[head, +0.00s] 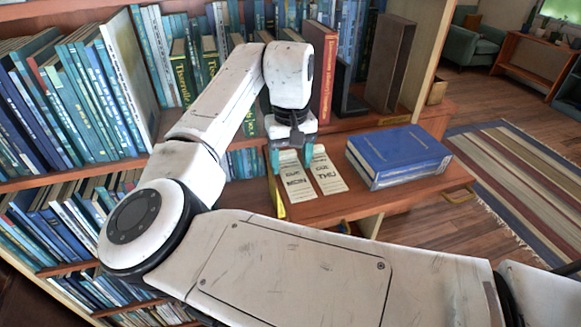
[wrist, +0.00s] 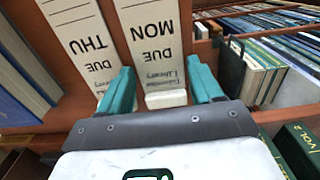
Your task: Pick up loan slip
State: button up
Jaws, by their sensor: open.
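Two cream loan slips lie side by side on the wooden pull-out shelf (head: 375,200). One reads "DUE MON" (head: 297,187) and the other "DUE THU" (head: 327,178). My gripper (head: 291,158), with teal fingers, is open over the near-bookcase end of the MON slip. In the wrist view my gripper (wrist: 161,78) has its fingers on either side of the MON slip (wrist: 152,35), with its end between them. The THU slip (wrist: 82,40) lies just left of the left finger there. Whether the fingers touch either slip cannot be told.
A stack of blue books (head: 398,158) lies right of the slips. A red book (head: 322,75) and a dark bookend (head: 350,95) stand on the shelf behind. Bookshelves fill the left, and a striped rug (head: 520,165) lies on the floor at right.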

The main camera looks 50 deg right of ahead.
aim_at(291, 169)
jog(key=shift+c, duration=0.3)
jog(key=c, duration=0.6)
jog(key=shift+r, duration=0.15)
jog(key=shift+r, duration=0.2)
notch_tip(291, 169, up, 2)
jog(key=shift+r+b, duration=0.2)
jog(key=shift+b, duration=0.2)
jog(key=s+r, duration=0.3)
jog(key=s, duration=0.1)
jog(key=s+a+r, duration=0.1)
jog(key=s+r, duration=0.2)
jog(key=s, duration=0.2)
jog(key=s+a+r, duration=0.1)
jog(key=s+r, duration=0.3)
jog(key=shift+s+a, duration=0.15)
jog(key=shift+s, duration=0.25)
